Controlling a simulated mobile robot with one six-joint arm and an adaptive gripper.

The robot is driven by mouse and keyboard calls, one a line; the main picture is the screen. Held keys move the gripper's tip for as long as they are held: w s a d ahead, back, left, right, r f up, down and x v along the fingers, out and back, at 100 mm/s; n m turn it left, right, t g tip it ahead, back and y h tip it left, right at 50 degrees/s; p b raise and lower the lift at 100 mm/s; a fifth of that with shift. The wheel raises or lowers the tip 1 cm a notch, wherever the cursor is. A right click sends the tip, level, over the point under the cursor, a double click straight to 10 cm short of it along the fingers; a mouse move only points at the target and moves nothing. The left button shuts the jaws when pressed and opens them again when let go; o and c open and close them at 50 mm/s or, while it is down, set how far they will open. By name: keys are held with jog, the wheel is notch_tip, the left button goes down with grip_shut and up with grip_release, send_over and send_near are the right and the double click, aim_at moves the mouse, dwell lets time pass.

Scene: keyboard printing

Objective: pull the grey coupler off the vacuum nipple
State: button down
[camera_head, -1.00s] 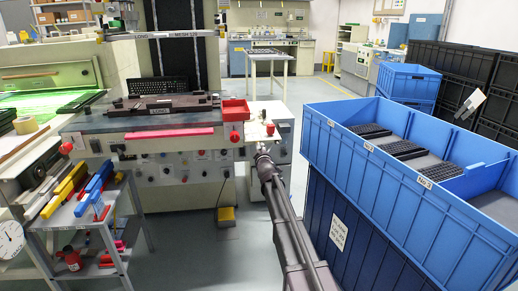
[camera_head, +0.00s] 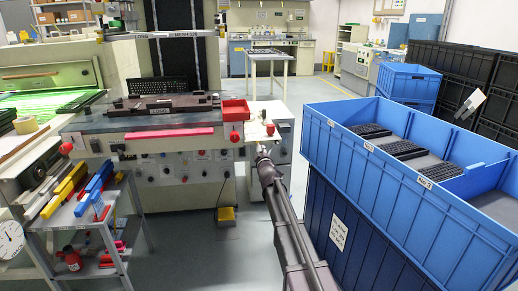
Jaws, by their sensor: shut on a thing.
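My arm reaches forward from the bottom of the head view to the right end of the printing machine (camera_head: 150,125). My gripper (camera_head: 263,151) is at the far end of the arm, close to the machine's right front side. It is small and mostly hidden by my own wrist, so its fingers are hard to make out. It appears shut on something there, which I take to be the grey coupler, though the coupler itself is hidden. The vacuum nipple cannot be made out either.
A large blue crate (camera_head: 345,165) with black keyboards stands close on the right of my arm. A tool cart (camera_head: 75,215) stands at the left.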

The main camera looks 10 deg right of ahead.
jog(key=shift+s+r+p, duration=0.75)
jog(key=shift+s, duration=0.25)
jog(key=shift+s+r+p, duration=0.75)
jog(key=shift+s, duration=0.25)
